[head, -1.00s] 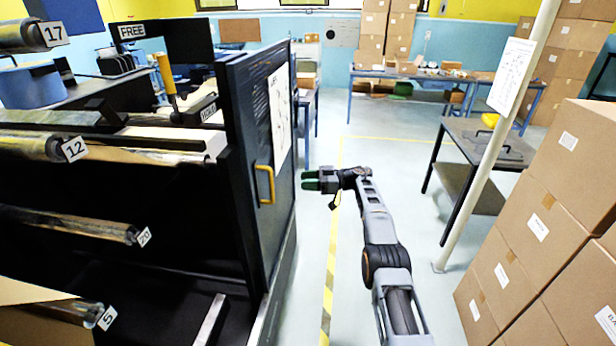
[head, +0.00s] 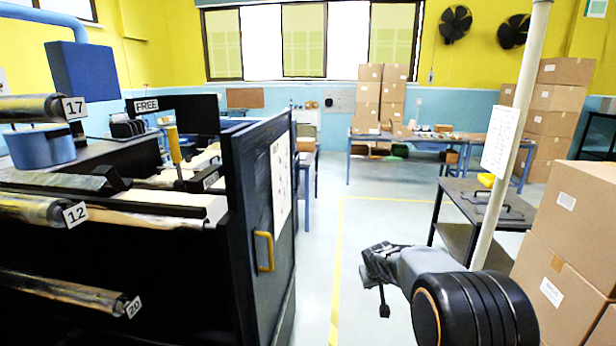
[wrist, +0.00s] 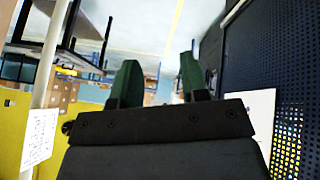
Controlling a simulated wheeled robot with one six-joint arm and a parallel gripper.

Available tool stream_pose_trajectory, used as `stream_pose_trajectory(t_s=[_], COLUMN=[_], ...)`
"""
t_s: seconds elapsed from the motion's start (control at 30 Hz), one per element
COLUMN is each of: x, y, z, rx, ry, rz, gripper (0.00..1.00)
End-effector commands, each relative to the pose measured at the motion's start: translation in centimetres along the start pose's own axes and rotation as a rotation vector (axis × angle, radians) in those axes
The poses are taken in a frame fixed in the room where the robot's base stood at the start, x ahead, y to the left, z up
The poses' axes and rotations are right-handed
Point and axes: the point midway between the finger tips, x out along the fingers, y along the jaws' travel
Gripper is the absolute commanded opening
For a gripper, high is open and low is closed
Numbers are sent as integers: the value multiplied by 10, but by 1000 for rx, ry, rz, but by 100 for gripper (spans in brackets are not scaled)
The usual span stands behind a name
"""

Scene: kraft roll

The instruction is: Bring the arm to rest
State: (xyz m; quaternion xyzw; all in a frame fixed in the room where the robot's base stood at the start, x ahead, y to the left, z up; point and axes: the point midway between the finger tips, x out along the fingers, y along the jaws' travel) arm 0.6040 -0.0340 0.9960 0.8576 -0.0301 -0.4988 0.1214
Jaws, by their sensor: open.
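My gripper shows in the wrist view (wrist: 160,80) with its two green fingers apart and nothing between them. In the head view, my arm is folded close to the camera at the lower right, with its dark, round joint large in front. The fingers themselves cannot be made out in the head view. The arm's far end stands over the floor (head: 345,225), apart from the black machine (head: 125,260).
The machine's door has a yellow handle (head: 264,251) to the arm's left. A pale pole (head: 512,130) and stacked cartons (head: 570,230) stand close on the right, with a dark table (head: 490,205) behind. Open floor lies ahead.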

Motion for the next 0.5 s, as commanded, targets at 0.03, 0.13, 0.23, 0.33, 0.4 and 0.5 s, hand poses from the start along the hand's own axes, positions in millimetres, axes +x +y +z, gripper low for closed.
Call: stream_pose_trajectory(t_s=[0.03,0.13,0.23,0.33,0.4,0.5], x=[-28,-76,-118,-152,-169,-186], y=[-2,-12,-24,-35,-41,-44], z=[30,93,148,190,210,224], rx=[11,33,61,98,125,146], ry=[-77,-227,-330,-373,-369,-321], rz=[-16,-67,-126,-172,-193,-204], gripper=[41,41,41,41,41,41])
